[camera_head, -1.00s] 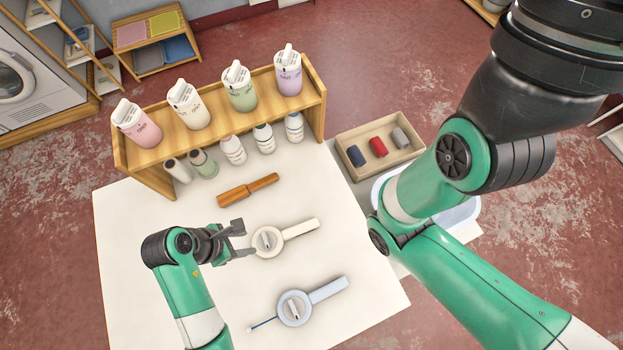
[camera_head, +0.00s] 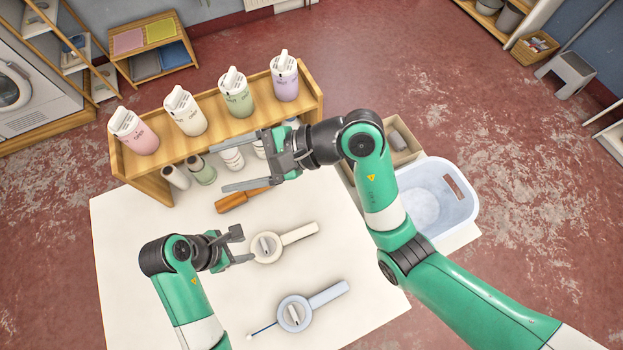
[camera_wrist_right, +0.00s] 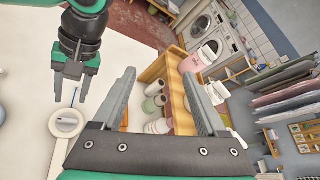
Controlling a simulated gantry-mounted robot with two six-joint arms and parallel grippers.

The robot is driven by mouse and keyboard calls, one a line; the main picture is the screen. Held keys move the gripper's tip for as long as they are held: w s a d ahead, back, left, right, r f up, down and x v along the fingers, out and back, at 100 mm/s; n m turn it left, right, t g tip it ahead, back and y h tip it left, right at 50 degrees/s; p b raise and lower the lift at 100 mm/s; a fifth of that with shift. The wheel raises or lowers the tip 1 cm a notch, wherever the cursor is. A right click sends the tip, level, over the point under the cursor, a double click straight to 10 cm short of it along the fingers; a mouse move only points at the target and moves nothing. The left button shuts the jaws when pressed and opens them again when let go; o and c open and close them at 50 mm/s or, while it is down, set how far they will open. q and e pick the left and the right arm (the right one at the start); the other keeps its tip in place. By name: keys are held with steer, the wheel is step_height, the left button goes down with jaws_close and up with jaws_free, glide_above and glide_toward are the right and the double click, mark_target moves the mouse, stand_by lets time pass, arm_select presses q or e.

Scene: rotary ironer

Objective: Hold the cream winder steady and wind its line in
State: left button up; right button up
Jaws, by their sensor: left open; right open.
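The cream winder (camera_head: 297,235) lies flat on the white table, its round drum to the left and its handle pointing right; it also shows in the right wrist view (camera_wrist_right: 58,150). My left gripper (camera_head: 246,246) is open, its fingers just left of the drum, with a finger close to the rim; I cannot tell if they touch. My right gripper (camera_head: 222,170) is open and empty, above the table in front of the shelf, up and left of the cream winder. A blue winder (camera_head: 325,294) lies nearer the front, a short blue line with a white end out on its left.
A wooden shelf (camera_head: 147,176) with several bottles stands along the table's back. A wooden-handled tool (camera_head: 231,203) lies partly under my right gripper. A pale blue basket (camera_head: 462,212) and a tray (camera_head: 405,154) are at the right. The table's left part is clear.

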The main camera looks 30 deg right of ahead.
steer(key=s+d+f+m+g+h, duration=0.1)
steer(key=s+d+f+g+h, duration=0.15)
steer(key=f, duration=0.55)
steer(key=s+d+f+g+h, duration=0.1)
steer(key=d+f+h, duration=0.25)
steer(key=f, duration=0.55)
steer(key=m+g+h, duration=0.2)
steer(key=g, duration=0.1)
glide_toward(297, 234)
steer(key=shift+t, duration=0.35)
steer(key=x, duration=0.9)
steer(key=shift+s+f, duration=0.1)
steer(key=shift+s, duration=0.25)
jaws_close()
arm_select(q)
steer(key=shift+c, duration=0.3)
